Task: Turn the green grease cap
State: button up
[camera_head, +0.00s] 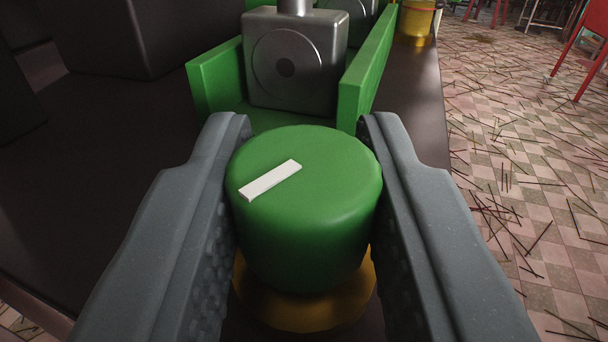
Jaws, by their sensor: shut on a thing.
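The green grease cap (310,222) is a rounded cylinder in the lower middle of the view. A white bar mark (270,180) lies across its top, slanting up to the right. My gripper (305,165) has one grey finger on each side of the cap and is shut on it. A brass-coloured base (300,312) shows under the cap. The lower sides of the cap are partly hidden by the fingers.
Right behind the cap stands a green frame (365,75) holding a grey metal block (293,62) with a round face. A dark surface (110,190) lies to the left. A tiled floor (530,170) strewn with thin sticks and a red chair (590,50) are at right.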

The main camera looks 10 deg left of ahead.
jog(key=shift+w+r, duration=0.1)
jog(key=shift+r, duration=0.1)
jog(key=o, duration=1)
jog(key=shift+f, duration=0.1)
jog(key=shift+s, duration=0.4)
jog(key=shift+v, duration=6.5)
jog(key=shift+d+f, duration=0.1)
